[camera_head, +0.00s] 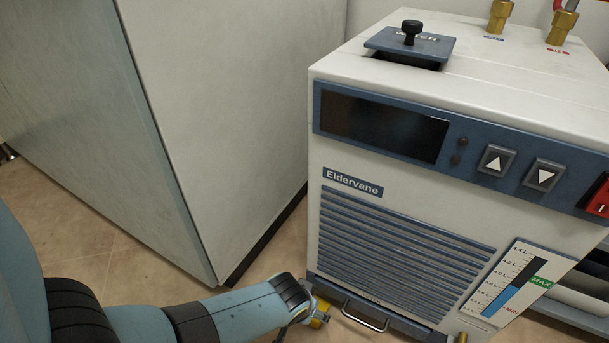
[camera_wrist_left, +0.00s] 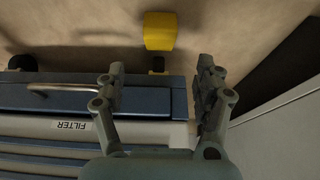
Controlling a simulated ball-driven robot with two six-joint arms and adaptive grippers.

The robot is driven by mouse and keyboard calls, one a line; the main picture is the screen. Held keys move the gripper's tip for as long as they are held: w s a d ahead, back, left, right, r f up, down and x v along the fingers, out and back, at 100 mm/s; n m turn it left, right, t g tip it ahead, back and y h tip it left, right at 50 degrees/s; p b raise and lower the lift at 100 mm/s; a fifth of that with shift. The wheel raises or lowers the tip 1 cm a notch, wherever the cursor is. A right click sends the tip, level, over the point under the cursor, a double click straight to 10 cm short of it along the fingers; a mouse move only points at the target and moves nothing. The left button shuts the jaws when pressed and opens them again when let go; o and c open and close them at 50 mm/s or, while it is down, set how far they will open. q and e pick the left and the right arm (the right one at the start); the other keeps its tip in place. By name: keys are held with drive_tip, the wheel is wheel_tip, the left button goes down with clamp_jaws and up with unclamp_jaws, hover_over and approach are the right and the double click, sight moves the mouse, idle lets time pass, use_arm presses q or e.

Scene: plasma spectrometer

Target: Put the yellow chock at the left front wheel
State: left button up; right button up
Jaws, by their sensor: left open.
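The yellow chock (camera_wrist_left: 160,31) lies on the floor in front of the blue-and-white Eldervane unit (camera_head: 410,200). In the wrist view it is just beyond a small dark wheel (camera_wrist_left: 158,65) at the unit's front corner; I cannot tell whether they touch. In the head view only part of the chock (camera_head: 321,311) shows past my left gripper (camera_head: 303,316). In the wrist view the left gripper (camera_wrist_left: 160,82) is open and empty, its fingers apart and short of the chock. The right gripper is not in view.
A second dark wheel (camera_wrist_left: 22,62) is at the unit's other front corner. A metal handle (camera_head: 364,316) sticks out low on the unit's front. A tall pale cabinet (camera_head: 235,130) stands at the left, with bare floor (camera_head: 85,255) before it.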

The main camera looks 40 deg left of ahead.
use_arm(q)
drive_tip(key=s+r+m, duration=0.1)
drive_tip(key=s+r, duration=0.3)
drive_tip(key=r, duration=0.5)
drive_tip(key=s+r+m+t, duration=0.1)
drive_tip(key=s+r, duration=0.3)
drive_tip(key=r, duration=0.6)
drive_tip(key=s+r+m+h+p, duration=0.1)
drive_tip(key=s+r, duration=0.3)
drive_tip(key=r, duration=0.5)
drive_tip(key=shift+s+a+r+m+t, duration=0.2)
drive_tip(key=shift+a+r+m+t, duration=0.1)
drive_tip(key=shift+a+t, duration=0.15)
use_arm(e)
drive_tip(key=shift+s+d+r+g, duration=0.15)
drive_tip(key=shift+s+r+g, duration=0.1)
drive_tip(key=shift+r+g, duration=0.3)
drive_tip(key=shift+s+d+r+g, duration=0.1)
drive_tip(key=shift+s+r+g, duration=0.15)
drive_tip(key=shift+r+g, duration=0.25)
use_arm(q)
drive_tip(key=shift+a+f+p, duration=0.1)
drive_tip(key=shift+f+p, duration=0.05)
drive_tip(key=shift+p, duration=0.25)
